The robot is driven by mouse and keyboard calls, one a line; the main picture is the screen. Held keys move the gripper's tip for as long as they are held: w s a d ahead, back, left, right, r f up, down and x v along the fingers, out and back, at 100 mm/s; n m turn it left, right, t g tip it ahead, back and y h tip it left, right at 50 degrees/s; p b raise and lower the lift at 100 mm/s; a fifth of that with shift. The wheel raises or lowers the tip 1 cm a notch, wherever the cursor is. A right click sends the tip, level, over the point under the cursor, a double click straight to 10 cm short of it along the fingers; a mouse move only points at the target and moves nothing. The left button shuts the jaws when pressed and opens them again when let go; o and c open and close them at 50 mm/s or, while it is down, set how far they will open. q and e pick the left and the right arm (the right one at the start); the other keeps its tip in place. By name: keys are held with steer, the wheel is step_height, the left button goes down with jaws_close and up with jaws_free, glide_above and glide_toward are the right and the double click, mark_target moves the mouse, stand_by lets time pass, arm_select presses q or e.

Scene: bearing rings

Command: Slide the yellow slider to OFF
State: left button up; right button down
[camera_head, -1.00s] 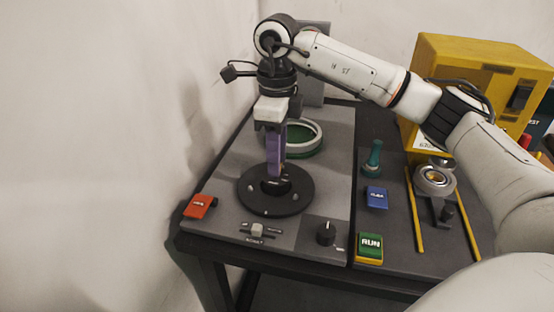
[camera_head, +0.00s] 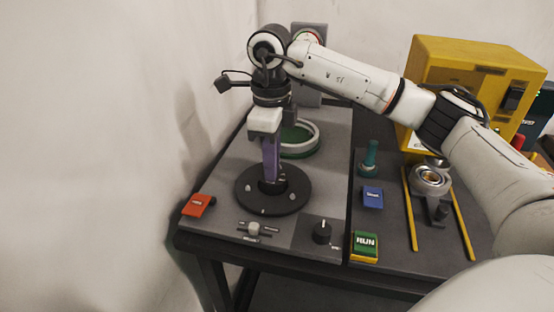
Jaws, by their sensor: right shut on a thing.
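A small slider with a pale grey knob (camera_head: 254,229) sits in a short slot at the front of the grey panel. The knob is near the slot's middle; the end labels are too small to read. I see no clearly yellow slider. My right gripper (camera_head: 270,181) points down with purple fingers over the black round disc (camera_head: 296,198), behind the slider and apart from it. It is shut at the disc's dark centre hub (camera_head: 281,180); the fingertips partly hide what they hold. My left gripper is not in view.
A red button (camera_head: 199,205) is at the left front, a dark dial (camera_head: 322,232) right of the slider. A green RUN button (camera_head: 365,246), blue button (camera_head: 372,196) and yellow rods (camera_head: 410,215) lie further right. A green-and-white ring (camera_head: 303,139) and yellow machine (camera_head: 470,80) are behind.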

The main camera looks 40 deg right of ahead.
steer(key=shift+s+a, duration=0.2)
steer(key=shift+a, duration=0.05)
steer(key=c, duration=1.8)
jaws_free()
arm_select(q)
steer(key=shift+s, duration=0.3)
arm_select(e)
steer(key=shift+o, duration=0.2)
arm_select(q)
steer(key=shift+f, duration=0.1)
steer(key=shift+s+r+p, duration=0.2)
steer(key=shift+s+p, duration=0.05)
steer(key=shift+p, duration=0.3)
arm_select(e)
step_height(320, 180, up, 10)
steer(key=shift+r, duration=0.15)
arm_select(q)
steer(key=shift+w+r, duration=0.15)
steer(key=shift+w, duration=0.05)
